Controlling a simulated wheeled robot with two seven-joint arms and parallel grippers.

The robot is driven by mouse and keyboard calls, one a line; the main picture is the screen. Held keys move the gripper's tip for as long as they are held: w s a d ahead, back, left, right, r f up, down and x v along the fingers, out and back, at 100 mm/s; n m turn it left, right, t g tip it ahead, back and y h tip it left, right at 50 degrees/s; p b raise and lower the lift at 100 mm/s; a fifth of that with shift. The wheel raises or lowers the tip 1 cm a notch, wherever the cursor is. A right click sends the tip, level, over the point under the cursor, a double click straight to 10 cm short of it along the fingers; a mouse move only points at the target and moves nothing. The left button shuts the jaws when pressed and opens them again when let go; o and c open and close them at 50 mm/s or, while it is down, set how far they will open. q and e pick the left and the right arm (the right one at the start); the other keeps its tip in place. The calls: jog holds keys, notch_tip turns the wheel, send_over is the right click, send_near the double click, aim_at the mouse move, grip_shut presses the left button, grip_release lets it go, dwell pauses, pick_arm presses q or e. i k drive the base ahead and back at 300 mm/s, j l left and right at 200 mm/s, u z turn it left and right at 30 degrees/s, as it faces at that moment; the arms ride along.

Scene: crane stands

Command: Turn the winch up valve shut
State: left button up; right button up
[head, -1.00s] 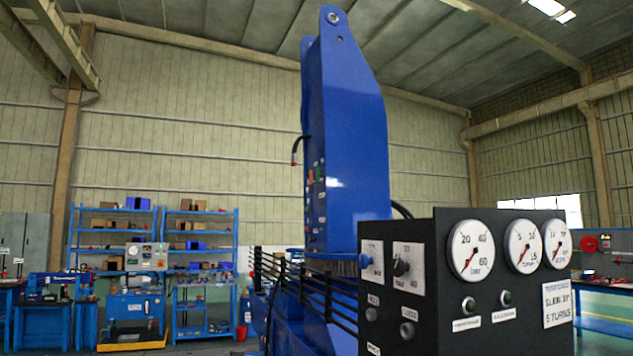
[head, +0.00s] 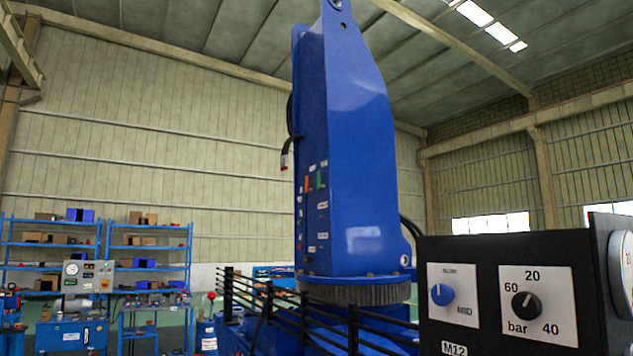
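No valve labelled winch up can be made out in the head view. A tall blue crane column (head: 350,150) stands in the middle on a toothed ring (head: 355,292). Small coloured parts and white labels (head: 322,205) run down its left side, too small to read. A black control box (head: 462,249) is at the lower right. It carries a blue knob (head: 442,294) and a black knob (head: 525,305) on a plate marked 20, 40, 60 and bar. Neither of my grippers shows.
Black rails or hoses (head: 300,318) run in front of the crane base. Blue shelves (head: 50,255) with boxes and a bench unit with a gauge (head: 88,275) stand at the back left. A white gauge (head: 626,262) is cut off at the right edge.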

aim_at(319, 186)
jog(key=i+j+z, duration=0.2)
jog(key=i+j, duration=0.15)
jog(key=j, duration=0.3)
jog(key=i+j+z, duration=0.1)
jog(key=j, duration=0.25)
jog(key=i+j+z, duration=0.1)
jog(key=j, duration=0.25)
jog(key=i, duration=0.1)
